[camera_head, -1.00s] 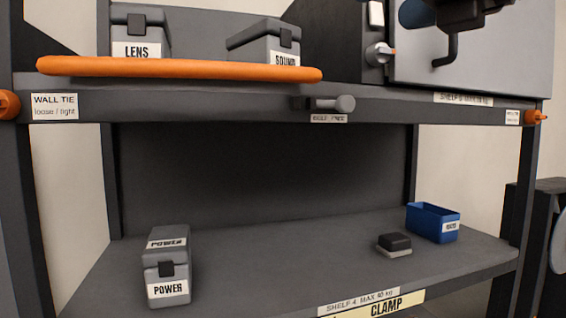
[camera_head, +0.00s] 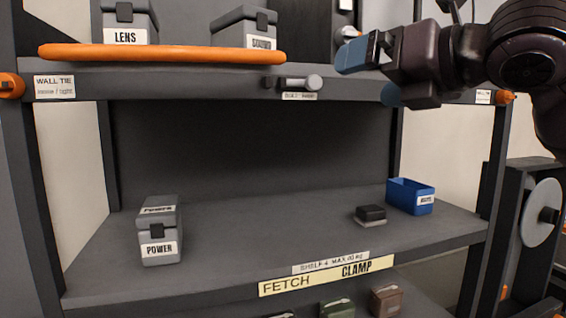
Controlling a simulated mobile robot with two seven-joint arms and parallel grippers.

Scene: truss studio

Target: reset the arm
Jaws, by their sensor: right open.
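My right arm comes in from the right edge in the head view, in front of the upper shelf. Its right gripper (camera_head: 374,75) points left, with its two blue-tipped fingers apart and nothing seen between them. It hangs in the air above the lower shelf and hides part of the upper shelf edge. My left gripper is out of the picture.
The lower shelf (camera_head: 270,235) holds a grey POWER case (camera_head: 160,232), a small black block (camera_head: 370,214) and a blue bin (camera_head: 409,197). Above, LENS (camera_head: 125,20) and another case (camera_head: 245,28) stand behind an orange bar (camera_head: 160,53). A bolt (camera_head: 300,83) sticks out from the upper edge.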

